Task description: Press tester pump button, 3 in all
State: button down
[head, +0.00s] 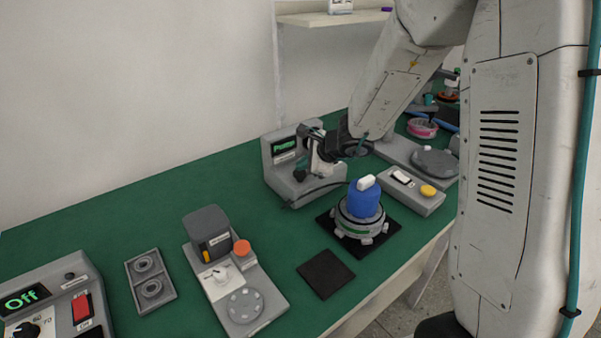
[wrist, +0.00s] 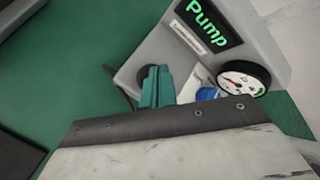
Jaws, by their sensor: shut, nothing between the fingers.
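The grey tester (head: 277,172) stands at the back of the green bench, its display (head: 284,147) lit with green text. In the wrist view the display (wrist: 208,22) reads "Pump", with a round white-faced gauge (wrist: 243,78) beside it. A dark round part (wrist: 120,74), possibly the button, shows on the tester just left of my fingers. My gripper (head: 318,158) is in front of the tester, pointing at it. In the wrist view my gripper (wrist: 157,78) has its teal fingers together and empty. They partly cover the tester's face, so contact cannot be told.
A blue cylinder with a white top (head: 365,200) sits on a hub in front of the tester. A grey box with a yellow button (head: 410,191) is to its right. A dark cable runs from the tester. Bare bench lies left of it.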

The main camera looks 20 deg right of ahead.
aim_at(303, 174)
jog(key=shift+f, duration=1)
dwell(0.6)
jog(key=shift+r, duration=1.45)
jog(key=shift+r, duration=2.5)
notch_tip(303, 174, up, 4)
jog(key=shift+f, duration=0.1)
dwell(0.6)
jog(key=shift+f, duration=0.15)
